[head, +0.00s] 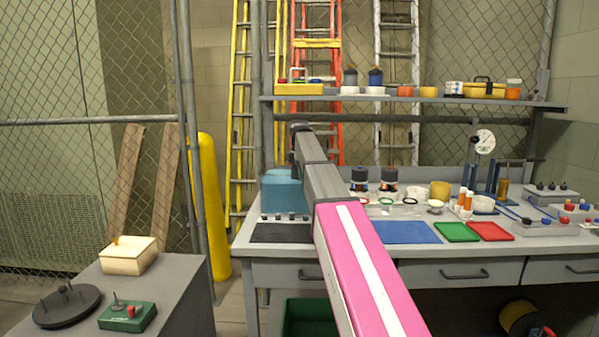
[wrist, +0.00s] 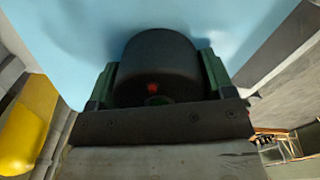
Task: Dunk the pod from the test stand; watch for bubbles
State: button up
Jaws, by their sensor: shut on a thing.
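A dark rounded pod (wrist: 152,52) with a small red mark sits between the green fingers of my gripper (wrist: 157,80) in the wrist view. My gripper is shut on it. A smooth light-blue surface (wrist: 75,35) fills the view beyond the pod, touching or close behind it. I cannot tell whether the pod is in water, and no bubbles show. I cannot tell which item is the test stand.
A grey bench (head: 440,270) holds a blue mat (head: 405,232), a green tray (head: 457,232), a red tray (head: 491,231) and several small containers. A dial gauge (head: 484,141) stands at right. A shelf (head: 430,101) runs above. A grey cabinet (head: 185,300) stands at left.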

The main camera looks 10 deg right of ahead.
jog(key=shift+f, duration=0.25)
jog(key=shift+f, duration=0.15)
jog(key=shift+f, duration=0.75)
jog(key=shift+r, duration=0.1)
dwell(5.8)
